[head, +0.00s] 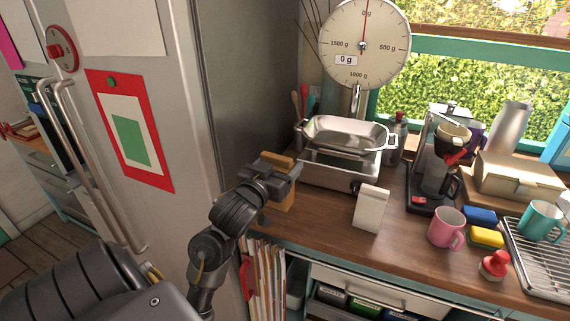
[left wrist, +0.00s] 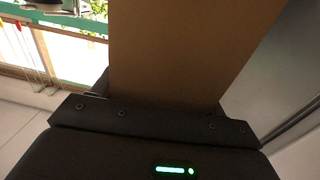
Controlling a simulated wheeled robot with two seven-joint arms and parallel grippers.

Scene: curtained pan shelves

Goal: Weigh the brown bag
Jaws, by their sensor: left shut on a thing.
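The brown bag (head: 286,201) stands upright at the left end of the wooden counter, beside the fridge. My left gripper (head: 271,178) is shut on it and hides part of it. The bag fills the upper middle of the left wrist view (left wrist: 180,55). I cannot tell whether its bottom touches the counter. The scale (head: 330,175) stands just to the right and behind, with an empty metal pan (head: 345,133) on top. Its round dial (head: 365,65) has the red needle at the top and shows 0 g. My right gripper is not in view.
A white bag (head: 370,210) stands in front of the scale. A coffee maker (head: 437,165), pink mug (head: 446,228), sponges (head: 486,237) and a dish rack (head: 540,262) are further right. The fridge (head: 185,90) walls the left side. Counter between brown and white bags is clear.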

